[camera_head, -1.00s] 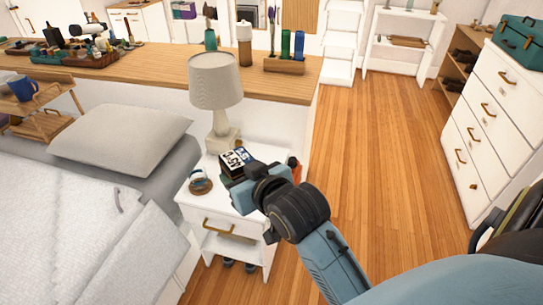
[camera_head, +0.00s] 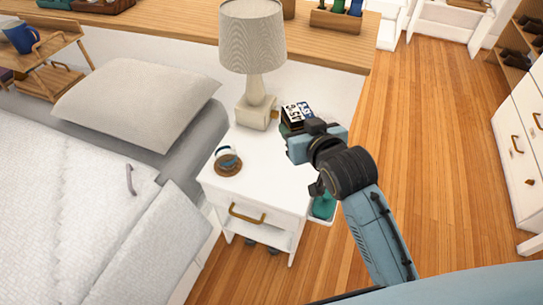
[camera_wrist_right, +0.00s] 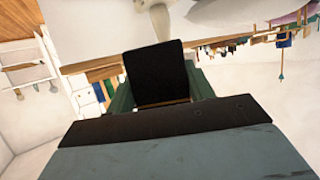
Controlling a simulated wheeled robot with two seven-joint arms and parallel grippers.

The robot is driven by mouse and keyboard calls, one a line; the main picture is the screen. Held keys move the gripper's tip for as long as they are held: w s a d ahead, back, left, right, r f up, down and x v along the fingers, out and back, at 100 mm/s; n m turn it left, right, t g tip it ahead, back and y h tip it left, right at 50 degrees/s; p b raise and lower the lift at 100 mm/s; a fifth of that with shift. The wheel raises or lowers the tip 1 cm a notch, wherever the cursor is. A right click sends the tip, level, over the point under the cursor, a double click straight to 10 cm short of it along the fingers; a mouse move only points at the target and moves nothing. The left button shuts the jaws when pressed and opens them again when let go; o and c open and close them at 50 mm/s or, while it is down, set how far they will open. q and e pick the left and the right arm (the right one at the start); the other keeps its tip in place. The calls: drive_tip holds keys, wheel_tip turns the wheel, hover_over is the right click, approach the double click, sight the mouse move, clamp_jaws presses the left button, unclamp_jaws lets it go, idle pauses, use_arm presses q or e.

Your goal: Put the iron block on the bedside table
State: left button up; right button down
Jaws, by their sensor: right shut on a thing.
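The iron block (camera_head: 297,112) looks like a dark block with white-and-black markings on its upper face. My right gripper (camera_head: 299,130) is shut on it. In the right wrist view the block (camera_wrist_right: 155,72) shows as a plain black face between the green fingers. In the head view it appears over the back right part of the white bedside table (camera_head: 262,188), right of the lamp base. I cannot tell whether it touches the table top. My left gripper is not in view.
A lamp (camera_head: 255,40) stands at the back of the bedside table. A small cup-like item on a brown coaster (camera_head: 228,168) is at the front left. The table top's front middle is bare. A bed with a pillow (camera_head: 137,92) lies left; a wooden counter (camera_head: 165,30) runs behind.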

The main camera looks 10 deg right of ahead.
wheel_tip(320, 180, down, 7)
drive_tip(key=w+a+b, duration=0.2)
drive_tip(key=w+b, duration=0.1)
drive_tip(key=b, duration=0.1)
drive_tip(key=n+y+b, duration=0.1)
drive_tip(key=b, duration=0.4)
hover_over(278, 183)
wheel_tip(278, 183, down, 7)
wheel_tip(278, 183, down, 6)
drive_tip(key=shift+r+b, duration=0.25)
drive_tip(key=shift+b, duration=0.9)
drive_tip(key=shift+f, duration=0.5)
drive_tip(key=shift+f+b, duration=0.4)
drive_tip(key=shift+b, duration=0.05)
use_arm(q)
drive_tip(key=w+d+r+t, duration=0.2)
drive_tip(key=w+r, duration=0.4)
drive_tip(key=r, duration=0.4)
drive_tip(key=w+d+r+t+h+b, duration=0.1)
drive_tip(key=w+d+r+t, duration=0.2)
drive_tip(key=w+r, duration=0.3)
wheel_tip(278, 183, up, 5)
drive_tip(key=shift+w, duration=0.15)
use_arm(e)
wheel_tip(278, 183, down, 2)
drive_tip(key=shift+f, duration=0.15)
drive_tip(key=shift+f, duration=0.1)
drive_tip(key=c, duration=0.6)
unclamp_jaws()
drive_tip(key=shift+f, duration=0.2)
